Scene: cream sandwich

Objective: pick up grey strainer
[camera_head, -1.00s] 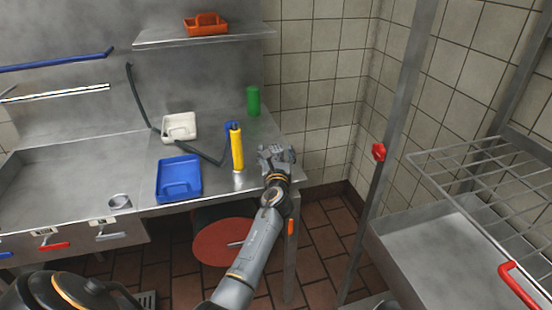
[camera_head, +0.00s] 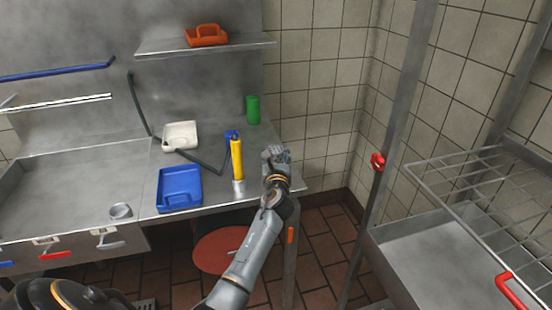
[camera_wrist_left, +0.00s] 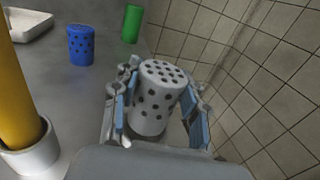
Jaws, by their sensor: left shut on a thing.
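The grey strainer (camera_wrist_left: 160,75) is a pale grey cylinder with dark round holes in its top and side. In the left wrist view it sits between the two blue-padded fingers of my left gripper (camera_wrist_left: 156,108), which is shut on it. In the head view my left gripper (camera_head: 275,155) is at the right end of the steel counter, just right of the yellow cylinder, and its fingers hide the strainer. I cannot tell whether the strainer still touches the counter. My right gripper is not in view.
A yellow cylinder (camera_head: 237,160) in a grey cup stands close left of my left gripper. A blue perforated strainer (camera_wrist_left: 81,46) and a green cylinder (camera_head: 253,109) stand behind. A blue tray (camera_head: 180,186) and white dish (camera_head: 180,136) lie left. A tiled wall is right.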

